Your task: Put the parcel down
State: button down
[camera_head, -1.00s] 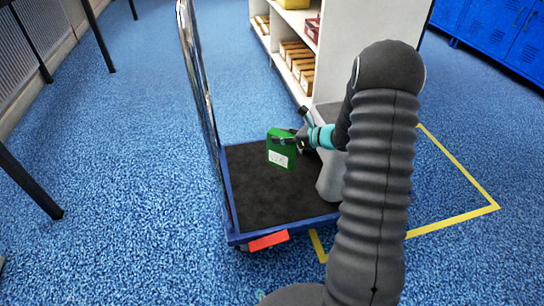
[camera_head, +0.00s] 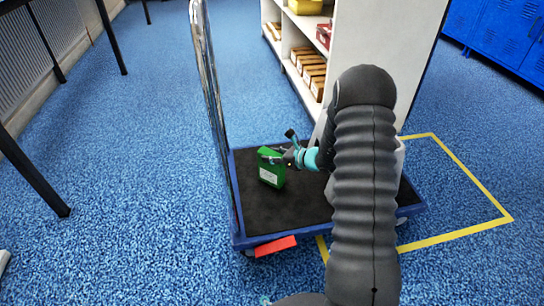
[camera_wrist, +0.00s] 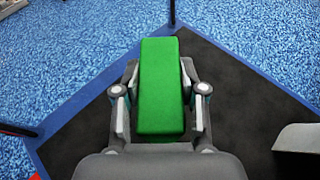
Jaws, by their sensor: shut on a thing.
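The parcel is a small green box with a white label (camera_head: 270,174). In the head view it is upright over the dark deck of a blue-edged trolley (camera_head: 290,218), left of the deck's middle. My gripper (camera_head: 281,158) reaches it from the right and is shut on it. In the wrist view the parcel's green top (camera_wrist: 161,88) lies between the two fingers (camera_wrist: 161,100). The parcel is at or just above the deck; I cannot tell whether its underside touches. Its far side is hidden.
The trolley's metal handle frame (camera_head: 210,90) rises on the left of the deck. A red tag (camera_head: 275,246) is on its near edge. A white shelf unit with boxes (camera_head: 385,50) stands behind. Yellow floor tape (camera_head: 470,233) lies to the right.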

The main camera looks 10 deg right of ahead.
jog(key=shift+f, duration=0.2)
jog(key=c, duration=0.7)
grip_release()
jog(key=shift+r, duration=0.1)
jog(key=shift+o, duration=0.2)
